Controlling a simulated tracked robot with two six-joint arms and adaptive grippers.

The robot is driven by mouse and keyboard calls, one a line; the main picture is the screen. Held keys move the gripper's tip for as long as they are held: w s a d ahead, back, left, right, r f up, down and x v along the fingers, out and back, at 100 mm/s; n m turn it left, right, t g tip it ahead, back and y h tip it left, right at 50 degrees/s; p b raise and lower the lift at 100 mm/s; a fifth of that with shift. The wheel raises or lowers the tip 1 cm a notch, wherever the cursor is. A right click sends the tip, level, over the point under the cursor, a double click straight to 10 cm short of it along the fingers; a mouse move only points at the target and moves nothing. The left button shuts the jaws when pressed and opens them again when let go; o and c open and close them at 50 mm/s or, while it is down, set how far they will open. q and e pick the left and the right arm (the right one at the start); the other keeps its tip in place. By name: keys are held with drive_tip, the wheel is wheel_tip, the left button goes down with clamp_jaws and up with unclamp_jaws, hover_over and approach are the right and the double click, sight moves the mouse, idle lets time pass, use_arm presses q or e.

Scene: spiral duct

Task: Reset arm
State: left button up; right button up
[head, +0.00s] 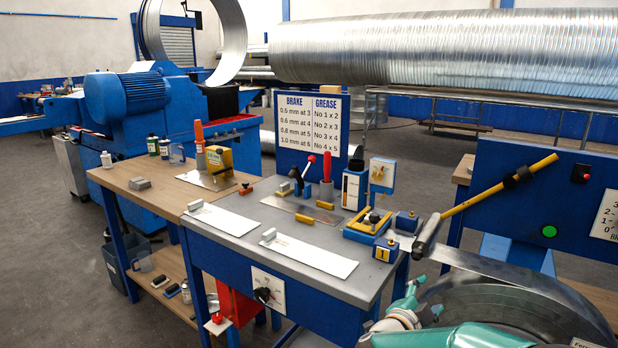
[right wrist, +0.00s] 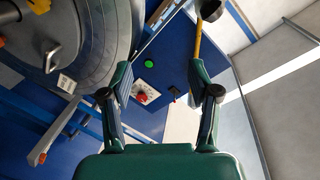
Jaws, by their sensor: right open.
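My right gripper (head: 424,298) is at the lower right of the head view, beside the dark round reel (head: 510,315) of metal strip. In the right wrist view the right gripper (right wrist: 159,82) has its two green fingers spread wide, with nothing between them. Beyond the fingers are a blue panel with a green button (right wrist: 149,64) and a red knob (right wrist: 142,97). The reel (right wrist: 105,40) is at the upper left of that view. My left gripper is in neither view.
A grey-topped blue workbench (head: 220,262) stands left of the gripper, with white strips, gauges and a small yellow-and-blue fixture (head: 368,222). A yellow-handled lever (head: 500,185) slopes in front of the blue control panel (head: 560,215). A large spiral duct (head: 450,48) lies behind.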

drive_tip(key=s+f+n+g+y, duration=0.1)
drive_tip(key=s+f+n+y, duration=0.25)
drive_tip(key=f, duration=0.55)
drive_tip(key=s+f+n+g+y, duration=0.15)
drive_tip(key=s+f, duration=0.25)
drive_tip(key=f, duration=0.5)
drive_tip(key=s+f+n+g+y, duration=0.1)
drive_tip(key=s+f+n+y, duration=0.25)
drive_tip(key=f, duration=0.65)
drive_tip(key=s+a+f+n+g+y, duration=0.2)
drive_tip(key=s+a+f+g, duration=0.15)
drive_tip(key=s, duration=0.45)
drive_tip(key=s+a+f+n+g+y, duration=0.25)
drive_tip(key=s+a, duration=0.25)
drive_tip(key=s, duration=0.4)
drive_tip(key=s+a+f+n+g+y, duration=0.25)
drive_tip(key=s+a, duration=0.25)
drive_tip(key=s, duration=0.3)
wheel_tip(320, 180, up, 13)
drive_tip(key=p, duration=1.2)
drive_tip(key=shift+w+r+p, duration=0.2)
drive_tip(key=shift+w+p, duration=0.2)
drive_tip(key=shift+d+f, duration=0.1)
idle(0.4)
